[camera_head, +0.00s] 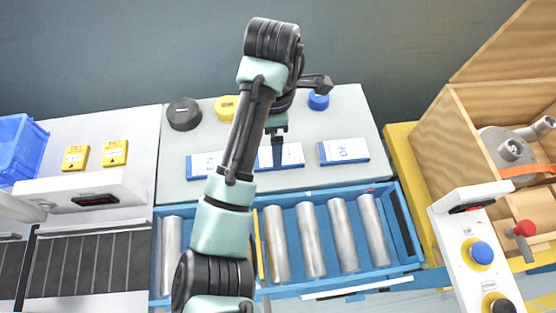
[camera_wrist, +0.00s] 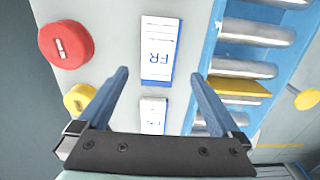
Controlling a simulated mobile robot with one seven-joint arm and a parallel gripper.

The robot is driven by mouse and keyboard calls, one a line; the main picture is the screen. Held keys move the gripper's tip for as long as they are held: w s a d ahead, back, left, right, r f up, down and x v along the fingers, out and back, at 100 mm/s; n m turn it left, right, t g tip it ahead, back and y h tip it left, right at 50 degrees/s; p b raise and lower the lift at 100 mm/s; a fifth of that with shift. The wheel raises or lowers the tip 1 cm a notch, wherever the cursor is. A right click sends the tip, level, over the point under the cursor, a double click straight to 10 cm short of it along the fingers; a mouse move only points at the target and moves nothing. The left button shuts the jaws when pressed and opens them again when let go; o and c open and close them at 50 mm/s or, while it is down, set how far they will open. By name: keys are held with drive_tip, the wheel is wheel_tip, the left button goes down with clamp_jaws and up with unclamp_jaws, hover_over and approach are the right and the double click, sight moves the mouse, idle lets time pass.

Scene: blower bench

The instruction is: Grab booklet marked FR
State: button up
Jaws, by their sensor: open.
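The booklet marked FR (camera_wrist: 158,62) lies flat on the grey bench top in the wrist view, white with a blue edge. It appears to be the middle booklet (camera_head: 291,155) in the head view, partly covered by my arm. My gripper (camera_wrist: 160,74) is open and empty, its two blue-grey fingers apart on either side of the booklet's near end as seen. In the head view my gripper (camera_head: 278,150) hangs over the middle booklet. Its height above the booklet is hard to tell.
Another booklet (camera_wrist: 152,112) lies close by, its mark unclear. A booklet marked DE (camera_head: 343,151) lies to the right. Red (camera_wrist: 65,45) and yellow (camera_wrist: 78,98) rolls stand beside the booklets. A blue-framed roller conveyor (camera_head: 310,238) runs along the bench's front.

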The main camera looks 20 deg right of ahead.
sight(292, 158)
drive_tip(key=shift+d+f+b, duration=0.2)
drive_tip(key=shift+f+b, duration=0.6)
drive_tip(key=shift+f, duration=0.7)
drive_tip(key=shift+d+f+b, duration=0.2)
drive_tip(key=shift+f+b, duration=0.55)
drive_tip(key=shift+f, duration=0.7)
drive_tip(key=shift+c, duration=0.2)
drive_tip(key=c, duration=1.4)
